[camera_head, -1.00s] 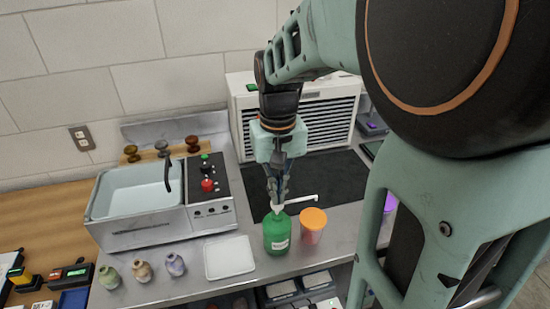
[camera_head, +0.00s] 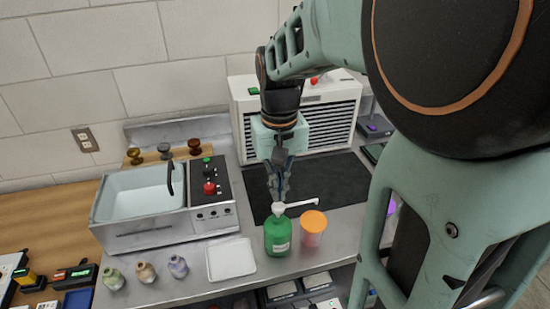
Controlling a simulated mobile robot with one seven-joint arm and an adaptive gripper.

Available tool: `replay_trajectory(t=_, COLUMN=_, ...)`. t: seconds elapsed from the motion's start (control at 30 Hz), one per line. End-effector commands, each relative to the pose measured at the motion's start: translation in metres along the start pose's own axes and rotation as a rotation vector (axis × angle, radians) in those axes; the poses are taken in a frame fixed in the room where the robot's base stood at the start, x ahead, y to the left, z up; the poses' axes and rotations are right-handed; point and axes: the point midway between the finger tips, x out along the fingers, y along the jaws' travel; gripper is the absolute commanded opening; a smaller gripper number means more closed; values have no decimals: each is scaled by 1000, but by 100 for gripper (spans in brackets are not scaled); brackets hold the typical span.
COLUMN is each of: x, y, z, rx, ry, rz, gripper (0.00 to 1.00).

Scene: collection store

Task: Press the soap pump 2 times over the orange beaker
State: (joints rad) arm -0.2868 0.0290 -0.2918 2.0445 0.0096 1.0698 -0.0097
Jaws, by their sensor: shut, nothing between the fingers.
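The green soap bottle (camera_head: 278,238) stands upright on the metal counter, with a white pump head (camera_head: 279,209) whose spout points right. The orange beaker (camera_head: 313,224) stands just right of the bottle. The spout tip appears above the beaker's far rim. My gripper (camera_head: 279,197) points down with its fingers shut and empty, directly above the pump head. The fingertips look very close to the pump head; I cannot tell whether they touch it.
A white tray (camera_head: 231,260) lies left of the bottle, with several small vases (camera_head: 146,272) beyond it. A sink unit (camera_head: 140,225) with red and green buttons stands behind them. A dark mat (camera_head: 335,180) and a white vented box (camera_head: 318,125) are behind the bottle.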

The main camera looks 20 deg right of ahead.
Motion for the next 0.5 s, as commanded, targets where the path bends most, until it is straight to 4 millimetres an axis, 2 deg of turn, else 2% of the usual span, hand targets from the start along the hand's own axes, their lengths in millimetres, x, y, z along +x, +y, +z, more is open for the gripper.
replay_trajectory(t=0.1, x=-16, y=0, z=0, rx=1, ry=1, rz=0, gripper=0)
replay_trajectory(t=0.5, x=-55, y=0, z=0, rx=0, ry=1, rz=0, gripper=0)
